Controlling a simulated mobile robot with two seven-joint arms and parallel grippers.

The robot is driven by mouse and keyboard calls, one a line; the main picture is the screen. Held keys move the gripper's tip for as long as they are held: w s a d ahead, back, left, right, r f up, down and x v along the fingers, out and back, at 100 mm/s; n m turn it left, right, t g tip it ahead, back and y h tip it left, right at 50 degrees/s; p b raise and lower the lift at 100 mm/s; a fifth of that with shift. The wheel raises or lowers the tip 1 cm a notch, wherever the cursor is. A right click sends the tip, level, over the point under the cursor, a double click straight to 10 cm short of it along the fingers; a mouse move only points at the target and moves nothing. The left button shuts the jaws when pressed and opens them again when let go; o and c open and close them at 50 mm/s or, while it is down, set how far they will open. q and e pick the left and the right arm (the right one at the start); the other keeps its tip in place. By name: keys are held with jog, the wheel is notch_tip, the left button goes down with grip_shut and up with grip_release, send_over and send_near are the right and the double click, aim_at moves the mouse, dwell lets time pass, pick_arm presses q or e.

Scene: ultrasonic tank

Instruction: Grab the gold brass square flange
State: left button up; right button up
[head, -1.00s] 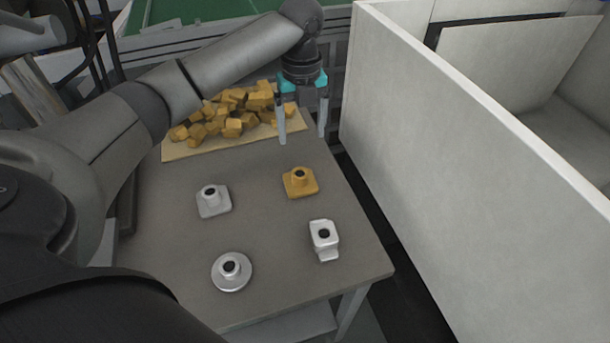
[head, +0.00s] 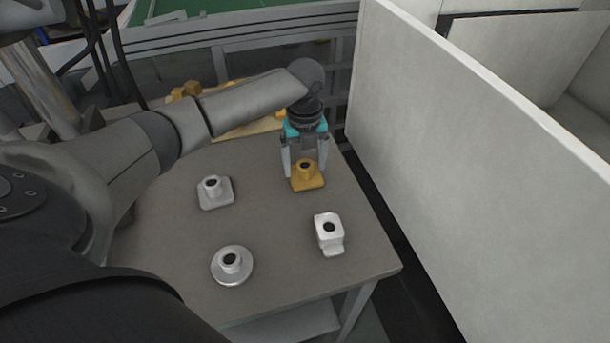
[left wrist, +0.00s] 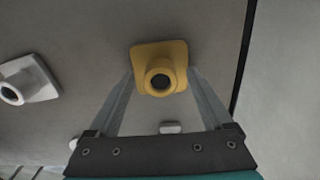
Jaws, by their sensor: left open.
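The gold brass square flange (head: 309,181) lies on the grey table, its round hub facing up. In the left wrist view the flange (left wrist: 145,55) sits between and just beyond the fingertips. My left gripper (head: 305,174) is open, its two fingers pointing down on either side of the flange's far part. It also shows in the left wrist view (left wrist: 160,78). I cannot tell whether the fingers touch the flange. My right gripper is not in view.
A silver square flange (head: 215,197), a round silver flange (head: 232,279) and a white-silver bracket-like part (head: 329,246) stand apart on the table (head: 270,225). Yellow blocks (head: 187,90) lie behind my arm. A tall white wall (head: 450,150) stands close on the right.

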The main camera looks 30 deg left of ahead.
pick_arm(q)
grip_shut()
dwell(0.7)
jog(key=shift+w+r, duration=0.1)
jog(key=shift+r, duration=0.05)
dwell(0.6)
